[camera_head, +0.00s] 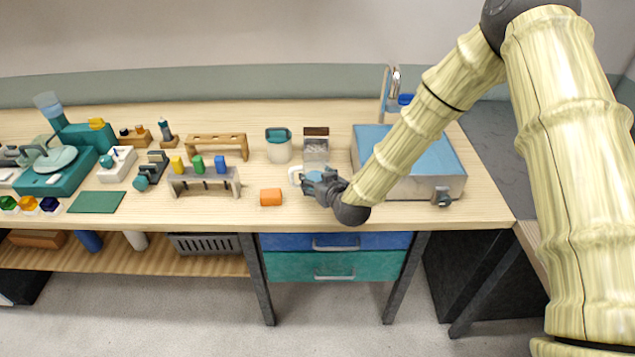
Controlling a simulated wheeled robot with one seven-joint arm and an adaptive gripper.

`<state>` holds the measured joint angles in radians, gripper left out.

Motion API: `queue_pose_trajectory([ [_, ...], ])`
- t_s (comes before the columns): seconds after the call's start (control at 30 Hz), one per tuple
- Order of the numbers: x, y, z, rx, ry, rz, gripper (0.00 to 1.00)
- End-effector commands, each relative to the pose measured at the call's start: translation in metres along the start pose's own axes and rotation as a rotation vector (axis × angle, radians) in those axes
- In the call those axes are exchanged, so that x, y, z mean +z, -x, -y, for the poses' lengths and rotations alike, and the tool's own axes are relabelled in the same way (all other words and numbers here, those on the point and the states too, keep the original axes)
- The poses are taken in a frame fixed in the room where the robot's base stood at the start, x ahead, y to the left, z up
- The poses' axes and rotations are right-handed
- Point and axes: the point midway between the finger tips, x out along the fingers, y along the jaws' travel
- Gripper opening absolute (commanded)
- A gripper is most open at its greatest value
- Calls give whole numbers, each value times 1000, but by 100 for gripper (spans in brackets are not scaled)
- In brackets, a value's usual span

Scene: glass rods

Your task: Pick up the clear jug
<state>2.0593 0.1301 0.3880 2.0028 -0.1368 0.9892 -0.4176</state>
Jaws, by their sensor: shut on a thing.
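The clear jug (296,175) stands on the wooden workbench, mostly hidden by my gripper. A pale curved edge shows at its left and a bluish patch at its top. My gripper (313,182) reaches in from the right, low over the bench, and is shut on the jug. The fingertips are small and dark here, so the exact contact is hard to see. I cannot tell whether the jug touches the bench.
Behind the jug stand a clear container with a teal top (278,147) and a clear box with a brown top (316,150). A blue-topped metal basin (437,160) is to the right.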

Motion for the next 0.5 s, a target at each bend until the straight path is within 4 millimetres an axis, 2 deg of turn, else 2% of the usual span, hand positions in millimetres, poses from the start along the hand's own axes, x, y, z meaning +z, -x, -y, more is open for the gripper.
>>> queue_pose_trajectory([
  [0.3, 22, 63, 32, -2, 2, -1, 28],
  [0.5, 30, 96, 47, -2, 1, -2, 28],
])
